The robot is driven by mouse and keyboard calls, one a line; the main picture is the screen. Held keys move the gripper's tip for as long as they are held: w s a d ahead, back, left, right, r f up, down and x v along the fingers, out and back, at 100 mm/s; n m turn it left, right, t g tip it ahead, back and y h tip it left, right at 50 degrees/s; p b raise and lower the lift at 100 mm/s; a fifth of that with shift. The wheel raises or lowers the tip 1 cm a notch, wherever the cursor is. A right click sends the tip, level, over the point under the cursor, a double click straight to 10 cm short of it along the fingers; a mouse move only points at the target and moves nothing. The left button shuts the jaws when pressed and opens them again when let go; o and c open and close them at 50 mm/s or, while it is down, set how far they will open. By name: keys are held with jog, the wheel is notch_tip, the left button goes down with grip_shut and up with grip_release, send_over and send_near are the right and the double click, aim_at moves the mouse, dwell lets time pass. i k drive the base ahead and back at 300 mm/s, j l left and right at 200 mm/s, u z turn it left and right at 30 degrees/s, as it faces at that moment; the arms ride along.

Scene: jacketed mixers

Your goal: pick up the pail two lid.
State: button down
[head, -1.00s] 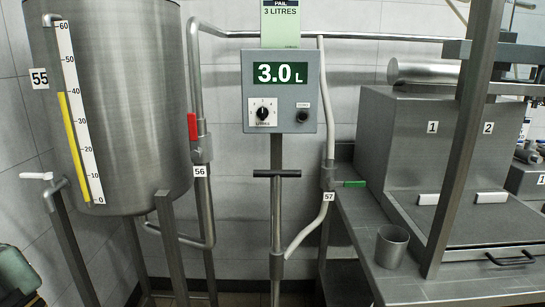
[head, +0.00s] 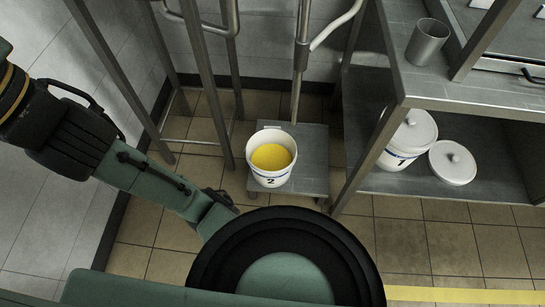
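A loose white lid with a small grey knob (head: 452,163) lies on the lower shelf of the steel bench, at the right in the head view. It is beside the lidded white pail marked 1 (head: 406,140), close to it or touching; I cannot tell which. Nothing on the loose lid shows a number. The white pail marked 2 (head: 271,176) stands open on a low grey platform, with yellow contents inside. My arm reaches out to the left edge of the view, away from the lid. My gripper's fingers are not in the picture.
The lower shelf (head: 495,180) has free room right of the lid. Above it is the bench top, with a steel cup (head: 427,42) on it. A bench leg (head: 362,158) stands between pail two and the shelf. Steel legs and pipes rise behind pail two.

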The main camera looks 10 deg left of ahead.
aim_at(451, 162)
jog(key=z, duration=1.3)
jog(key=u, duration=0.45)
jog(key=k+j+u, duration=0.1)
jog(key=u, duration=0.35)
jog(key=j+u, duration=0.15)
jog(key=u, duration=0.25)
jog(key=z, duration=0.6)
jog(key=i+l+z, duration=0.1)
jog(key=z, duration=0.3)
jog(key=i+l+z, duration=0.1)
jog(key=l+z, duration=0.15)
jog(key=z, duration=0.2)
jog(key=i+l+z, duration=0.1)
jog(key=z, duration=0.3)
jog(key=i+z, duration=0.1)
jog(key=i, duration=0.5)
